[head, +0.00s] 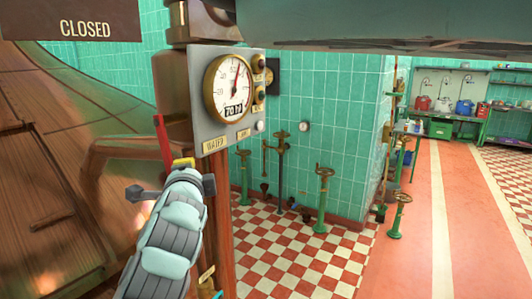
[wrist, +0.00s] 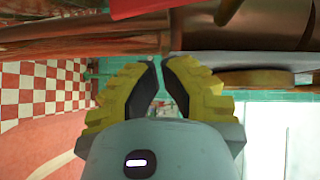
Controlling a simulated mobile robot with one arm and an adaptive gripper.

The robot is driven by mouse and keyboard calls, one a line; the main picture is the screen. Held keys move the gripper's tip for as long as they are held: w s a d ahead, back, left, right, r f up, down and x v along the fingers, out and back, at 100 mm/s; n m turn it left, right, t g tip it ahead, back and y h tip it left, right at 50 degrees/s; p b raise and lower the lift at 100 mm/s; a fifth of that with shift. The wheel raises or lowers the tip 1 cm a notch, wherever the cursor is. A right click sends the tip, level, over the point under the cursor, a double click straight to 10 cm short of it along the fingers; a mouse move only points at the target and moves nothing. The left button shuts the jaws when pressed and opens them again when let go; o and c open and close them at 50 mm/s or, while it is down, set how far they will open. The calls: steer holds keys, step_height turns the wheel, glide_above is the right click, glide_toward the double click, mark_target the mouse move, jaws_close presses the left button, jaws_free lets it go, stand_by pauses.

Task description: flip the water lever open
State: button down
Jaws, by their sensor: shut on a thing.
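The water lever (head: 163,141) is a red upright bar at the left side of the grey gauge panel, left of the "WATER" label (head: 215,144). My gripper (head: 181,163) is at the lower end of the lever, its yellow finger showing in the head view. In the wrist view my gripper (wrist: 161,66) has its yellow fingers with dark pads drawn in towards each other. It is shut on the lever, but the contact itself is hard to make out. A red surface (wrist: 150,7) crosses the top of the wrist view.
The panel carries a round gauge (head: 228,88) and small knobs at its right. A large copper kettle (head: 60,180) fills the left side. Green valve stands (head: 322,200) rise from the checkered floor.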

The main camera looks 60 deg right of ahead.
steer(key=p+v, duration=0.5)
steer(key=v, duration=0.1)
steer(key=shift+r, duration=0.2)
steer(key=shift+s, duration=0.1)
steer(key=shift+f, duration=0.1)
stand_by(0.3)
